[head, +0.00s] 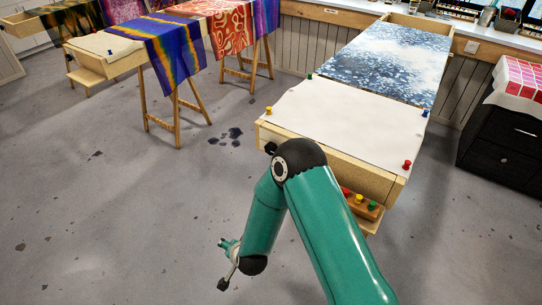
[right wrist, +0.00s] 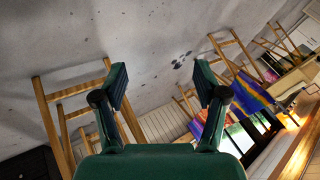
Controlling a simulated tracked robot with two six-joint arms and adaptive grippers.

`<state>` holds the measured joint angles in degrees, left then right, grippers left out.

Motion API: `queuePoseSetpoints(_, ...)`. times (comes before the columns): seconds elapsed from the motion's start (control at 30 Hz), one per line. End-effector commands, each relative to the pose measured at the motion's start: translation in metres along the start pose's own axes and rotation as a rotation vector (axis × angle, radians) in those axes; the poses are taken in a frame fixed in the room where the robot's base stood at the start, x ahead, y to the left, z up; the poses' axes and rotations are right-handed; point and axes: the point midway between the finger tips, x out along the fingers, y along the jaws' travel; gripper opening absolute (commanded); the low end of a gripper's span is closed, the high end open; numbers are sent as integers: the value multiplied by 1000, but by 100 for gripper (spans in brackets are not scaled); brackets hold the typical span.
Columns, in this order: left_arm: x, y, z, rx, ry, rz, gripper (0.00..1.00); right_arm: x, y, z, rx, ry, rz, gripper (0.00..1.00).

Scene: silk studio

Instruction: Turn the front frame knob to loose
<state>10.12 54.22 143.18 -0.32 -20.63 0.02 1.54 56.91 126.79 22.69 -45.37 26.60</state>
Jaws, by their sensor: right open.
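The near wooden frame (head: 330,165) stands at the right of the head view with white silk (head: 345,120) stretched over it. A small dark knob (head: 270,147) shows at its front left corner, right beside my arm's black elbow joint; its setting is too small to read. My right gripper (head: 224,263) hangs low over the floor, left of and below the frame, apart from it. It is open and empty, and its two spread fingers also show in the right wrist view (right wrist: 160,84). The knob cannot be made out in the right wrist view. My left gripper is out of view.
Colored push pins, such as a red one (head: 407,164), stand on the silk edges. A pin holder (head: 366,205) sits below the frame's front. Dyed cloths (head: 176,50) hang on trestles at the left. A black cabinet (head: 500,145) stands at the right. The floor at the left is open.

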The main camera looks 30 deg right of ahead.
Motion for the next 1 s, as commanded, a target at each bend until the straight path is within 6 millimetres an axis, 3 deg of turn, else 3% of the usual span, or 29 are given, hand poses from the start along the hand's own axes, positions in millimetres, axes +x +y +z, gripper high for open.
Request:
queuePoseSetpoints(0.03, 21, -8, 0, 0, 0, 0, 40, 26, -25, -31, 182, 171, -67, 72)
queuePoseSetpoints(0.1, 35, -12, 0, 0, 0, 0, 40, 32, -57, -79, 461, 401, -182, 72)
queuePoseSetpoints(0.2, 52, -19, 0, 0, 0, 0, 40, 16, -87, -132, 837, 686, -384, 72)
queuePoseSetpoints(0.3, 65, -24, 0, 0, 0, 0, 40, -12, -100, -159, 1141, 904, -587, 72)
queuePoseSetpoints(0.43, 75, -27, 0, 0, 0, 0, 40, -46, -102, -169, 1394, 1090, -789, 72)
queuePoseSetpoints(0.6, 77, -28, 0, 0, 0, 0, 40, -66, -100, -173, 1515, 1187, -899, 72)
queuePoseSetpoints(0.77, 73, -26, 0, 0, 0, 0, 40, -65, -97, -189, 1522, 1194, -906, 72)
queuePoseSetpoints(1.0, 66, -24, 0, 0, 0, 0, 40, -54, -84, -233, 1520, 1195, -903, 72)
